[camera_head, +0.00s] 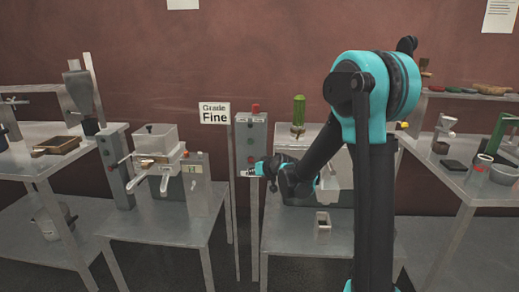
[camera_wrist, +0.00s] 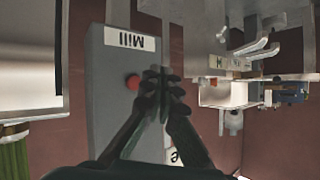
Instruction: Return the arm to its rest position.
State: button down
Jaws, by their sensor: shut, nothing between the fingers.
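My teal and black arm rises at the right of the head view and folds over toward the middle. My gripper (camera_head: 252,171) is small there and points left, in front of the lower part of a grey control box (camera_head: 251,134). In the wrist view my gripper (camera_wrist: 161,78) has its dark fingers together, with nothing between them. Behind them, upside down, is the grey box (camera_wrist: 108,90) with a "Mill" label (camera_wrist: 131,41) and a red button (camera_wrist: 133,82). Whether the fingers touch the box cannot be told.
A "Grade Fine" sign (camera_head: 214,113) stands left of the box. A filler-like machine (camera_head: 158,150) stands on the left-middle table. A small metal cup (camera_head: 323,222) sits at the table's front. Side tables hold more items.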

jog(key=s+d+f+m+g+h, duration=0.1)
jog(key=s+d+f+g+h, duration=0.1)
jog(key=s+d, duration=0.7)
jog(key=s+d+f+m+g+h, duration=0.1)
jog(key=s+d+f, duration=0.3)
jog(key=s+d, duration=0.5)
jog(key=s+d+f+m+g+h, duration=0.2)
jog(key=s+d, duration=0.7)
jog(key=s, duration=0.7)
jog(key=shift+s+f+g+h, duration=0.3)
jog(key=shift+s+f+h, duration=0.1)
jog(key=shift+f+h, duration=0.4)
jog(key=shift+r, duration=0.1)
